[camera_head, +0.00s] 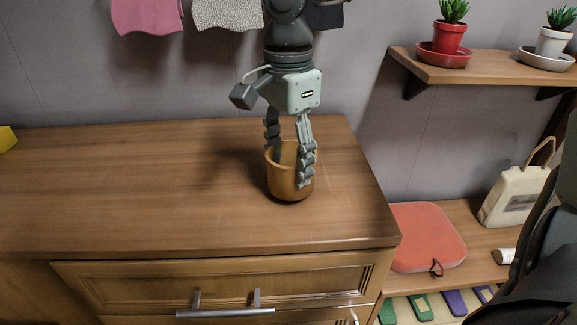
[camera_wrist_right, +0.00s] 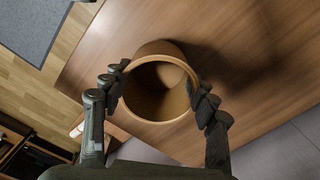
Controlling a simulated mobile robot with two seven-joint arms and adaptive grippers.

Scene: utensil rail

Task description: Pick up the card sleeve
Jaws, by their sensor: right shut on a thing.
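A brown, round, open-topped sleeve (camera_head: 284,187), which I take to be the card sleeve, is upright at the right part of the wooden cabinet top. My right gripper (camera_head: 288,166) points down from above, with one finger on each side of its wall. It is shut on the sleeve. In the right wrist view the sleeve's rim (camera_wrist_right: 160,119) shows between the two fingers, and its inside is dark. I cannot tell whether its base touches the wood. My left gripper is not in view.
The cabinet top (camera_head: 130,190) is mostly bare, with a yellow object (camera_head: 7,139) at its far left. Cloths (camera_head: 147,14) hang on the wall behind. A shelf with potted plants (camera_head: 449,38) is at the upper right. A lower shelf holds a red cushion (camera_head: 425,236) and a bag (camera_head: 515,196).

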